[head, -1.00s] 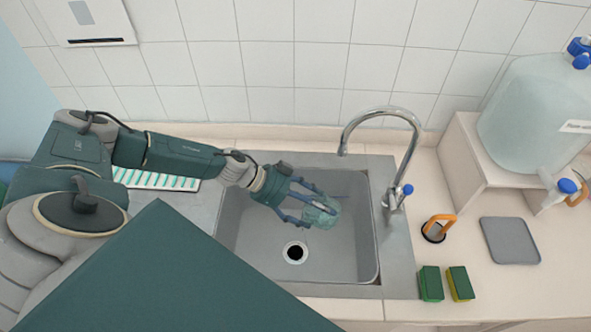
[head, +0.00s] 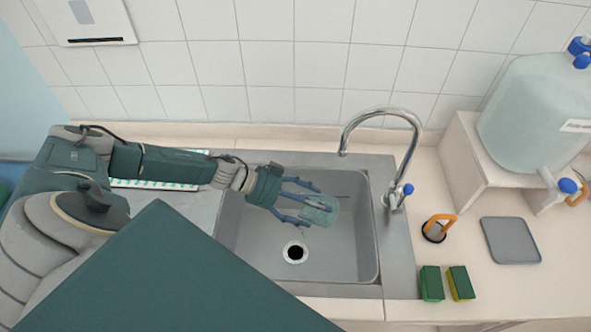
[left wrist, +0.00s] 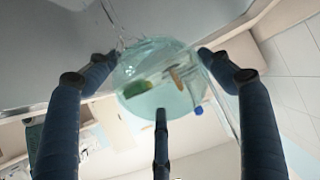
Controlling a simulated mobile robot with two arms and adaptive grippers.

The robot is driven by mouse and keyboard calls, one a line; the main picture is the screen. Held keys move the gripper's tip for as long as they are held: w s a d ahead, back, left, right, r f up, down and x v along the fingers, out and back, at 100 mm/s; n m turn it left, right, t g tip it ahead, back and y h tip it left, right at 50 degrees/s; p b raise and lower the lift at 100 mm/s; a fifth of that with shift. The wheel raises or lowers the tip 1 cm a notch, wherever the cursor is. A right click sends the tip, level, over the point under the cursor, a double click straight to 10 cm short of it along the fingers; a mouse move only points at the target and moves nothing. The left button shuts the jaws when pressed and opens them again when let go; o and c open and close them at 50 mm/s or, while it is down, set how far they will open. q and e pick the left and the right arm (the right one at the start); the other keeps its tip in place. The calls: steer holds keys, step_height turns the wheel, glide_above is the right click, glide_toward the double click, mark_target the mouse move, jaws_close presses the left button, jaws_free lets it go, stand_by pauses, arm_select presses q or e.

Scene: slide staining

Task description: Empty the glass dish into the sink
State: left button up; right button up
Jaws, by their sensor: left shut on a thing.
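The glass dish (head: 322,208) is clear with a pale green tint. My left gripper (head: 312,207) is shut on it and holds it over the sink (head: 330,255). In the left wrist view the dish (left wrist: 150,85) sits between the finger tips of the left gripper (left wrist: 160,80), and blurred green and tan shapes show through its glass. I cannot tell its exact tilt or whether liquid is left in it. The drain hole (head: 295,252) lies below and left of the dish in the head view. My right gripper is in neither view.
A chrome tap (head: 385,125) arches over the sink's right side. Right of the sink are two green sponges (head: 444,283), an orange-handled item (head: 438,227), a grey mat (head: 510,240) and a large water container (head: 535,110) on a stand. A striped rack (head: 160,184) lies to the left.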

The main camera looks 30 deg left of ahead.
arm_select(q)
steer(key=shift+a+h+b, duration=0.15)
steer(key=shift+h+b, duration=0.15)
steer(key=shift+b, duration=0.2)
steer(key=shift+s+a+r+t+h+b, duration=0.15)
steer(key=shift+t+h+b, duration=0.25)
steer(key=shift+b, duration=0.75)
steer(key=shift+s+a+r+t+h+b, duration=0.15)
steer(key=shift+t+h+b, duration=0.2)
steer(key=shift+b, duration=0.75)
steer(key=shift+s+a+h+b, duration=0.15)
steer(key=shift+a+h+b, duration=0.2)
steer(key=shift+b, duration=0.6)
steer(key=b, duration=0.1)
steer(key=a+t+h+b, duration=0.1)
steer(key=b, duration=0.1)
steer(key=shift+s+f, duration=0.25)
steer(key=shift+s, duration=0.05)
steer(key=shift+r+b, duration=0.2)
steer(key=shift+b, duration=0.3)
steer(key=shift+r+h, duration=0.2)
steer(key=shift+h, duration=0.1)
steer(key=shift+d+t+b, duration=0.1)
steer(key=shift+t+b, duration=0.15)
steer(key=shift+b, duration=0.15)
